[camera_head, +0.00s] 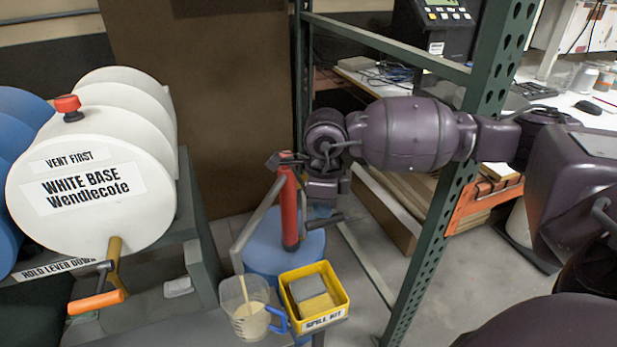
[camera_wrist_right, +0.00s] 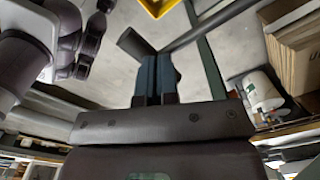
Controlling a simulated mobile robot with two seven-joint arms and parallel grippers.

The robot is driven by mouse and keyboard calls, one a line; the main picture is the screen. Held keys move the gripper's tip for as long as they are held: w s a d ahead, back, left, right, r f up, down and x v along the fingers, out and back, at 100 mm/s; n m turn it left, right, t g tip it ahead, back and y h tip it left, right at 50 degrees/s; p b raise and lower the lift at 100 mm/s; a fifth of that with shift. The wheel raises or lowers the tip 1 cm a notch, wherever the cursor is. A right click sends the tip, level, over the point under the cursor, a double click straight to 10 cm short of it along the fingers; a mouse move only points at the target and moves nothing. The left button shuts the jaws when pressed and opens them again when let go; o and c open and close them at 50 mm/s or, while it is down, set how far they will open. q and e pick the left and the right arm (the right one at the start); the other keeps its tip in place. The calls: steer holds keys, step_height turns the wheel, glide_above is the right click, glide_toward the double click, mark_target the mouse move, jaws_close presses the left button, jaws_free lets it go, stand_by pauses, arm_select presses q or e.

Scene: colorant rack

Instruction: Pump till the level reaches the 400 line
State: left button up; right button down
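A red hand pump (camera_head: 289,208) stands upright on a blue drum (camera_head: 262,250). Its grey spout pipe (camera_head: 255,222) bends down to the left over a clear jug (camera_head: 245,307) with a blue handle. Beige liquid stands in the lower part of the jug, and a thin beige streak runs above it. The level lines are too small to read. My right gripper (camera_head: 322,208) is at the dark pump lever (camera_head: 328,222). In the wrist view its fingers (camera_wrist_right: 156,62) are close together on the lever, next to its dark grip (camera_wrist_right: 132,43).
A yellow spill kit tray (camera_head: 342,297) stands right beside the jug. White drums (camera_head: 90,200), one with an orange-handled tap (camera_head: 95,303), lie at left. A green rack post (camera_head: 440,220) stands close to my right arm. Bare floor (camera_head: 480,290) shows at right.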

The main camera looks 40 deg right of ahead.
mark_target(322, 223)
steer(key=shift+f, duration=0.65)
steer(key=shift+f+b, duration=0.85)
steer(key=shift+f, duration=0.9)
steer(key=shift+r+p, duration=0.4)
steer(key=shift+r, duration=0.5)
steer(key=shift+r+p, duration=0.7)
steer(key=shift+r, duration=0.9)
steer(key=shift+r+p, duration=0.35)
steer(key=shift+r, duration=0.45)
step_height(322, 223, up, 2)
steer(key=shift+r+p, duration=0.15)
steer(key=shift+p, duration=0.35)
steer(key=shift+r, duration=0.4)
steer(key=shift+r+p, duration=0.5)
steer(key=shift+r, duration=0.3)
arm_select(q)
steer(key=r, duration=0.2)
steer(key=r+p, duration=0.1)
steer(key=shift+s+a, duration=0.2)
steer(key=shift+a, duration=0.05)
arm_select(e)
step_height(322, 223, up, 3)
